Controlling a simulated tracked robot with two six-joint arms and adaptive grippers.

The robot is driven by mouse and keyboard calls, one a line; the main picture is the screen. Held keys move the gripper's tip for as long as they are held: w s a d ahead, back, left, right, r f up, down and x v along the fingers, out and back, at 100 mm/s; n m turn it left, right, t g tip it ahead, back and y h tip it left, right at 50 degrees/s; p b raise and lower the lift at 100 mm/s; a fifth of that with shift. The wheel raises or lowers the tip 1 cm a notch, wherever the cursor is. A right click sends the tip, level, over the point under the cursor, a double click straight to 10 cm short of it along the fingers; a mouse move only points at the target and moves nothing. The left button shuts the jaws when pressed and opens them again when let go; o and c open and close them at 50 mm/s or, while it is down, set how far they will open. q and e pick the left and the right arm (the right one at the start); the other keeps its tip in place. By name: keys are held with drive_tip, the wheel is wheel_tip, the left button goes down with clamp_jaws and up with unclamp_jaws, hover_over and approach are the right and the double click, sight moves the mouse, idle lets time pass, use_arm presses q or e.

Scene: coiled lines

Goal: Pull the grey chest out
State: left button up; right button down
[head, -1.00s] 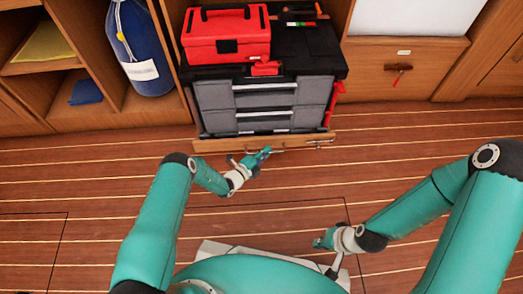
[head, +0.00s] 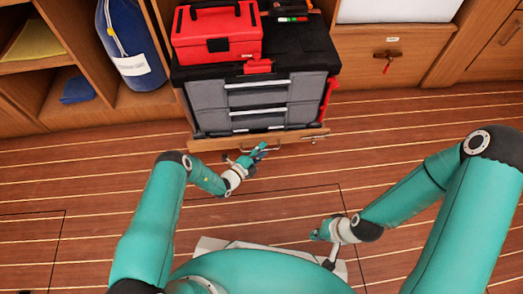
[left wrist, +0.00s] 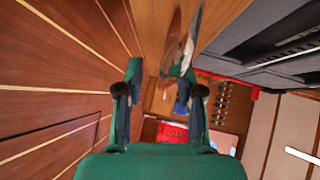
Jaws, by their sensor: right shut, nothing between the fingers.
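The grey chest (head: 257,103) has grey drawers with light handles and a black top. It stands on a low wooden base board (head: 225,143) with metal handles on its front, partly out from the cabinet. My left gripper (head: 258,151) is at the front of this board. In the left wrist view its fingers (left wrist: 160,72) are apart, with a metal handle (left wrist: 173,40) near the right fingertip; I cannot tell whether they touch. The chest's drawer side (left wrist: 265,65) shows at the right there. My right gripper (head: 318,235) is shut and empty, low over the floor.
A red toolbox (head: 218,45) and small tools (head: 292,19) lie on the chest. A blue bag (head: 132,50) stands in the left shelf. A drawer (head: 420,65) with a red-tagged handle is at the right. The plank floor (head: 420,112) before the cabinets is clear.

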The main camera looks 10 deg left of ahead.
use_arm(q)
drive_tip(key=shift+a+r, duration=0.1)
drive_tip(key=v, duration=1.1)
drive_tip(key=shift+s, duration=0.45)
drive_tip(key=shift+a, duration=0.1)
